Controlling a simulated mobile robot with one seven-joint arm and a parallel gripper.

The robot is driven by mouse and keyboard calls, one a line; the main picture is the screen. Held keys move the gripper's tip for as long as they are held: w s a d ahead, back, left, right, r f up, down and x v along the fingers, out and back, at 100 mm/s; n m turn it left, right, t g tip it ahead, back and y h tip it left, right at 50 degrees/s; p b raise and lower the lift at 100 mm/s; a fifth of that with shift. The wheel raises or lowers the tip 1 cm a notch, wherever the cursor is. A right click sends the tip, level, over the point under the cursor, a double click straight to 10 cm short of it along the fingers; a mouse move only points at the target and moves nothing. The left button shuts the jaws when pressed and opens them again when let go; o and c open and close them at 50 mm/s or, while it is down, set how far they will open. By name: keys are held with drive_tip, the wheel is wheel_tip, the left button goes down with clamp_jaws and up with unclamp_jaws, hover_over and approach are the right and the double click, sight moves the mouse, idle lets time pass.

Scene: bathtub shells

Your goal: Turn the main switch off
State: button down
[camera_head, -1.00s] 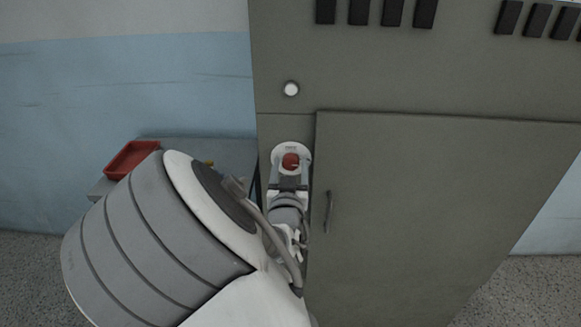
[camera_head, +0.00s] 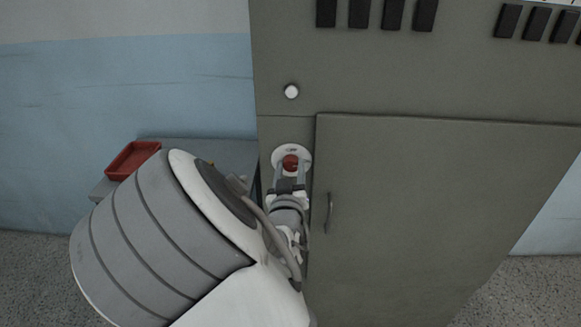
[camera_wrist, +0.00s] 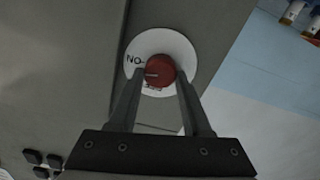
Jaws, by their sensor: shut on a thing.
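The main switch is a red round knob (camera_head: 290,163) on a white disc (camera_head: 302,152), set in the left front of the grey cabinet. My gripper (camera_head: 290,172) reaches up to it from below, with a finger on each side of the knob. In the wrist view the red knob (camera_wrist: 159,71) sits between the two fingertips (camera_wrist: 160,78), which are shut on it. The white disc (camera_wrist: 163,43) behind it shows the letters "NO" next to the knob, and small red print partly hidden below it.
The grey cabinet (camera_head: 420,200) has a door with a handle (camera_head: 328,212) just right of my gripper. A white round button (camera_head: 291,91) is above the switch. A red tray (camera_head: 132,159) lies on a grey table at left.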

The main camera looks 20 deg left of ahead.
drive_tip(key=n+p, duration=0.1)
drive_tip(key=n, duration=0.3)
drive_tip(key=shift+n, duration=0.3)
drive_tip(key=n+p, duration=0.1)
drive_tip(key=n, duration=0.2)
drive_tip(key=shift+a+n+p, duration=0.15)
drive_tip(key=shift+n+p, duration=0.15)
drive_tip(key=shift+p, duration=0.1)
drive_tip(key=n+p, duration=0.1)
drive_tip(key=n, duration=0.2)
drive_tip(key=shift+f+n, duration=0.1)
drive_tip(key=shift+n, duration=0.2)
drive_tip(key=shift+s+f+n+p, duration=0.15)
drive_tip(key=shift+n+p, duration=0.5)
drive_tip(key=shift+n, duration=1.05)
drive_tip(key=shift+c, duration=1.7)
unclamp_jaws()
